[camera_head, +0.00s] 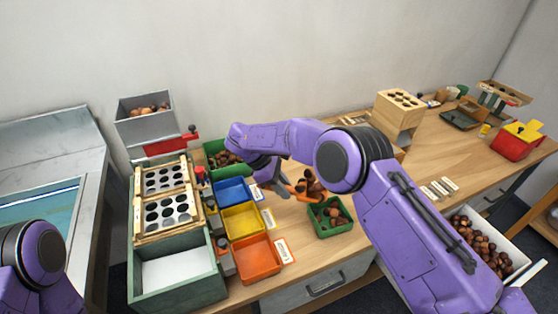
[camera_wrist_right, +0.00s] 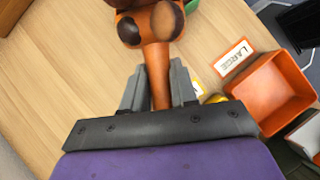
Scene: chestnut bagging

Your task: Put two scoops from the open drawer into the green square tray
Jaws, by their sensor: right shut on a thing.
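My right gripper (camera_head: 282,189) is shut on the handle of an orange scoop (camera_wrist_right: 157,68), which stands out between the two fingers in the right wrist view. The scoop's bowl holds brown chestnuts (camera_head: 312,182). It is held above the table, just behind and left of a green square tray (camera_head: 325,235) in the head view. That tray has several chestnuts in it. The open drawer (camera_head: 521,263), white-walled and full of chestnuts, is at the lower right beyond my right arm. Only part of my left arm shows at the lower left; its gripper is out of view.
Blue (camera_head: 233,190), yellow (camera_head: 243,221) and orange (camera_head: 259,258) trays line up left of the scoop. Another green bin (camera_head: 214,147) with chestnuts stands behind them.

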